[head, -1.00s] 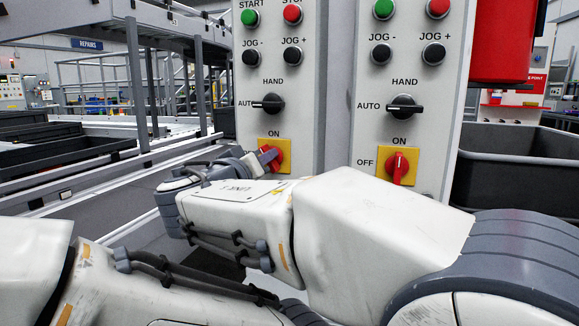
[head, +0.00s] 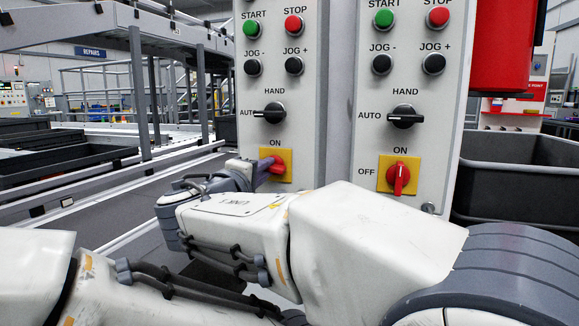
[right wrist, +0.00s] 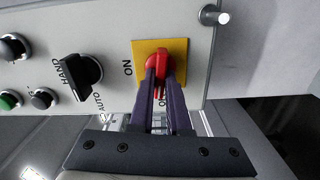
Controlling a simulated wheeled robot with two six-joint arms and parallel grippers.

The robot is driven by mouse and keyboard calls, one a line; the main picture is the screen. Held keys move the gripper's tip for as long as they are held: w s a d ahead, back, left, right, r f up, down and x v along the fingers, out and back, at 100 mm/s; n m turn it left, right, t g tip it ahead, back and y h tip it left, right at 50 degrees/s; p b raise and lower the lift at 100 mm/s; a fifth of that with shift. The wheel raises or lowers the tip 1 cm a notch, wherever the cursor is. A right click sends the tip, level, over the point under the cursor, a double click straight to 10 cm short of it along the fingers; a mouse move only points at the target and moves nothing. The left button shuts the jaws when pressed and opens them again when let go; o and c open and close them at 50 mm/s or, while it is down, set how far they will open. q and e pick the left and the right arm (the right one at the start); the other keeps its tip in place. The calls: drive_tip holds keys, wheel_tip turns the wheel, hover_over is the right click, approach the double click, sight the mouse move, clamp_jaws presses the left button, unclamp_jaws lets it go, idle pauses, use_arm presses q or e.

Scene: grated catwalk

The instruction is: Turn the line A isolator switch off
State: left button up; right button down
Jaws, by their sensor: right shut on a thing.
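Two grey control panels stand side by side, each with a red rotary switch on a yellow plate. No line letter is readable on either. My right gripper (head: 264,170) reaches the left panel's red switch (head: 278,163) from the left, shut on its handle. In the right wrist view, the purple fingers (right wrist: 161,85) clasp the red handle (right wrist: 160,62), which points toward the partly hidden OFF label; ON is beside the plate (right wrist: 181,49). The right panel's red switch (head: 398,179) stands upright, its OFF label to the left. My left gripper is out of view.
Black selector knobs (head: 272,113) (head: 405,116) and push buttons sit above the switches. A dark bin (head: 515,180) stands right of the panels, below a red container (head: 502,45). Conveyors and railings lie to the left.

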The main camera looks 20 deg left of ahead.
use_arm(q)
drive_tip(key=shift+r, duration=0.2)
use_arm(e)
drive_tip(key=shift+a+n, duration=0.1)
drive_tip(key=shift+n, duration=0.6)
drive_tip(key=shift+f, duration=0.1)
drive_tip(key=c, duration=0.9)
unclamp_jaws()
